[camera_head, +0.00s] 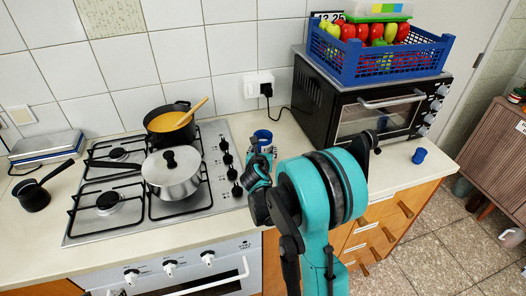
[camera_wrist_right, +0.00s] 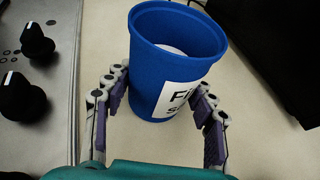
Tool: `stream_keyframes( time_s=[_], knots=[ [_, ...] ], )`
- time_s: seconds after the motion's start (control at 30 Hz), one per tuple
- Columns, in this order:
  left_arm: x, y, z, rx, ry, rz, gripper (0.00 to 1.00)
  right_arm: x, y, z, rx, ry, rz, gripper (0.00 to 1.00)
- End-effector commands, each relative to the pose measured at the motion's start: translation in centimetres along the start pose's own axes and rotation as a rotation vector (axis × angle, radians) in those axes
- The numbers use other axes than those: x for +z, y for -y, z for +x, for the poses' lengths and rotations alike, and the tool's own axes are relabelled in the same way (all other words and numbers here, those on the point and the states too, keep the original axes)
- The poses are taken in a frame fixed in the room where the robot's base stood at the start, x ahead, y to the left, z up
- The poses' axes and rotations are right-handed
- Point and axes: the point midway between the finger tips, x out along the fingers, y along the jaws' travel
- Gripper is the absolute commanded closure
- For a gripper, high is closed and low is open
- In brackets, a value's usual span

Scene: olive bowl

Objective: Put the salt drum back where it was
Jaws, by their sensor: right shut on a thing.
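The blue salt drum (camera_head: 263,136) stands upright on the counter between the stove and the black oven. In the right wrist view the salt drum (camera_wrist_right: 165,68) is an open-topped blue tub with a white label, partly cut off, and something pale inside. My right gripper (camera_head: 261,150) has its fingers on both sides of the drum. In the wrist view my right gripper (camera_wrist_right: 160,92) is shut on the drum's lower part. Whether the drum's base touches the counter is hard to tell. My left gripper is not in view.
A steel pot (camera_head: 172,178) and a black pot with a spoon (camera_head: 171,124) stand on the stove (camera_head: 205,205). The oven (camera_head: 350,105) carries a blue fruit crate (camera_head: 375,68). A small blue cup-like piece (camera_head: 419,156) lies right of the oven. Some counter behind the drum is free.

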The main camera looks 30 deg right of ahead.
Motion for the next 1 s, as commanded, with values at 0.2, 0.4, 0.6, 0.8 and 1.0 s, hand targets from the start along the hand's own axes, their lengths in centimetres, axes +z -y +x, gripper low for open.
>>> stream_keyframes(
  time_s=[0.2, 0.4, 0.6, 0.8, 1.0],
  knots=[
    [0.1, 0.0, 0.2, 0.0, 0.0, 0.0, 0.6, -0.2, 0.0, 0.1, 0.0, 0.0, 0.0, 0.24],
    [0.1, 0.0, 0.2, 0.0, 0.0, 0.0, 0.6, -0.2, 0.0, 0.1, 0.0, 0.0, 0.0, 0.24],
    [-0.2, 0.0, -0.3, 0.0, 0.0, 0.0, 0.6, 0.2, -0.1, -0.6, 0.001, 0.0, -0.001, 0.24],
    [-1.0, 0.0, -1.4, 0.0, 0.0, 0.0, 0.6, 0.3, -0.1, -4.7, 0.003, 0.0, -0.002, 0.24],
    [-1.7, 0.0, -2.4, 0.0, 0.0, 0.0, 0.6, 0.3, -0.1, -9.0, 0.002, 0.0, -0.001, 0.24]
  ],
)
